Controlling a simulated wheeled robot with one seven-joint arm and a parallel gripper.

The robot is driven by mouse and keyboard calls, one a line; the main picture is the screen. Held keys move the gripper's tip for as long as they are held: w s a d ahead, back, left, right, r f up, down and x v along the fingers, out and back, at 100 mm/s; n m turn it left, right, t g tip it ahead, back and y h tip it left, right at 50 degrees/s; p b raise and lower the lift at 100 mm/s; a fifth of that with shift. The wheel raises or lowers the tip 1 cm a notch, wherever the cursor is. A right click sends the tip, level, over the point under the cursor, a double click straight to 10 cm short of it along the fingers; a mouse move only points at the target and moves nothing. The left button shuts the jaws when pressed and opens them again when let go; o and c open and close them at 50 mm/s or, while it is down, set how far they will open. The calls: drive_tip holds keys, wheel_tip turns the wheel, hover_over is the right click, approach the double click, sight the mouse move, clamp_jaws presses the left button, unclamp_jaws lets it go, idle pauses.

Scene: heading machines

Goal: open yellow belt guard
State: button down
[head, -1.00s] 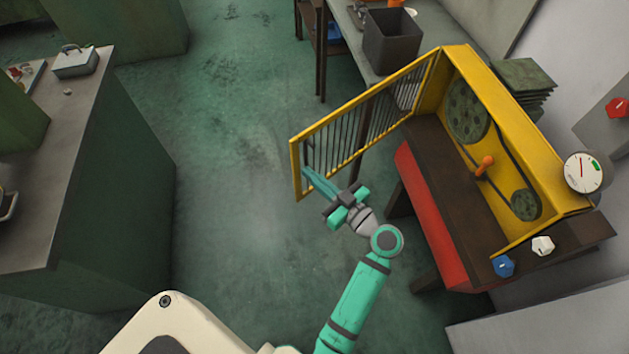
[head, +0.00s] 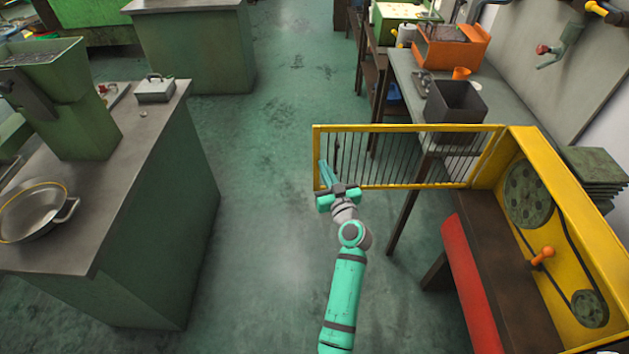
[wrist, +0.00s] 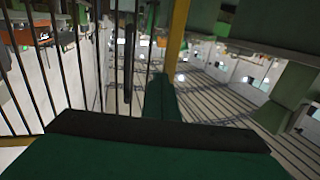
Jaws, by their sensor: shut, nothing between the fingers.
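The yellow belt guard (head: 400,187) is a barred door that stands swung wide open from the far end of the yellow housing (head: 574,215). The two pulleys and the belt inside the housing are exposed. My gripper (head: 325,175) is shut and empty at the free end of the guard, close to its bars. I cannot tell whether it touches them. In the wrist view the guard's dark bars (wrist: 73,65) fill the left side, and the shut fingers (wrist: 160,98) point along them. The dark upright handle (wrist: 128,62) shows beside the fingers.
A dark bin (head: 455,108) and an orange machine (head: 450,50) stand on the workbench behind the guard. A grey-topped counter (head: 130,160) with a pan (head: 32,212) is on the left. The green floor (head: 260,200) between counter and guard is clear.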

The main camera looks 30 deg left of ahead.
drive_tip(key=shift+w+a, duration=0.4)
drive_tip(key=shift+w, duration=0.1)
drive_tip(key=shift+d, duration=0.1)
drive_tip(key=s+d, duration=0.7)
drive_tip(key=s, duration=0.5)
drive_tip(key=s+d+f+m+t+h, duration=0.2)
drive_tip(key=s+d+f+m+h, duration=0.3)
drive_tip(key=s+d, duration=0.45)
drive_tip(key=s+d+f+m+t+h, duration=0.1)
drive_tip(key=s+d+f+m+h, duration=0.3)
drive_tip(key=s+d+f, duration=0.5)
drive_tip(key=s+d+r+h, duration=0.2)
drive_tip(key=s+d+r, duration=0.2)
drive_tip(key=s, duration=0.5)
drive_tip(key=s+d+r+h, duration=0.2)
drive_tip(key=s+d+r, duration=0.3)
drive_tip(key=s, duration=0.5)
wheel_tip(320, 180, up, 2)
drive_tip(key=shift+s+d+m+t+h, duration=0.15)
drive_tip(key=shift+d+m+t+h, duration=0.15)
drive_tip(key=shift+m+t+h, duration=0.1)
